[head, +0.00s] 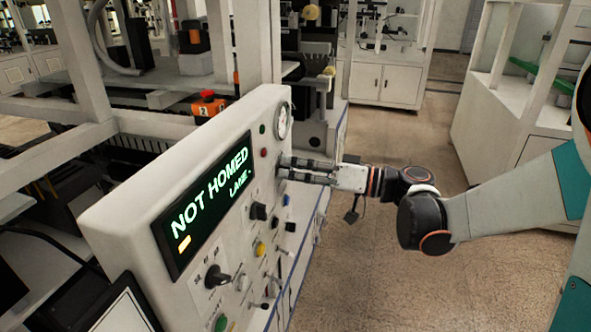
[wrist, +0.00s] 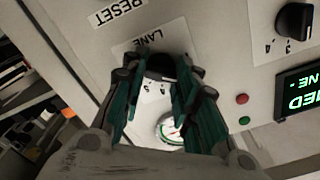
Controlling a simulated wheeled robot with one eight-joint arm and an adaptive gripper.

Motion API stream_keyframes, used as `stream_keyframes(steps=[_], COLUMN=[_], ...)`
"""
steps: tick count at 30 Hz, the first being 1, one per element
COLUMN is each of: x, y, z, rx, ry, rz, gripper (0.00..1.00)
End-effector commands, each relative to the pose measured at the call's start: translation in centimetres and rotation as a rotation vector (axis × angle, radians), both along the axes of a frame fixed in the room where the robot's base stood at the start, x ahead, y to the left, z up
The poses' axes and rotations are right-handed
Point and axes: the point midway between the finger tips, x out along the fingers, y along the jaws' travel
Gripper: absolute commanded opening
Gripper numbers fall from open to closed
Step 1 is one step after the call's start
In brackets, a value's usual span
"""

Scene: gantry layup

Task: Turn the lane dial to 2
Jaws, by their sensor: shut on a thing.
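My gripper (head: 284,168) reaches the upper right of the white control panel (head: 268,105), its fingers pointing at the panel face. In the wrist view my gripper (wrist: 160,88) is shut on the black lane dial (wrist: 160,66), with a finger on each side of it. The label LANE shows upside down by the dial. The fingers hide much of the dial, and I cannot tell which number it points to. In the head view the dial is hidden behind the fingers. The panel display (head: 208,200) reads NOT HOMED and LANE with a dash.
Below the fingers are another black knob (head: 258,211), a yellow button (head: 260,248) and a large black knob (head: 216,276). A round gauge (head: 283,121) sits above. A red-topped orange box (head: 208,103) stands behind the panel. The floor (head: 365,270) to the right is clear.

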Motion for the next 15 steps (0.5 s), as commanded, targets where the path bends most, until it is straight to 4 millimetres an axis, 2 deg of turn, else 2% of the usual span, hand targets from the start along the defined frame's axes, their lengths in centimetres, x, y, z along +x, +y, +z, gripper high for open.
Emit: stream_keyframes(steps=[1, 3, 15], x=[0.03, 0.03, -0.08], y=[-0.02, -0.02, -0.31], z=[0.00, 0.00, 0.00], rx=[0.000, 0.000, 0.000], ry=[0.000, 0.000, -0.001], rz=[-0.001, -0.001, -0.001], gripper=[0.32, 0.48, 0.48])
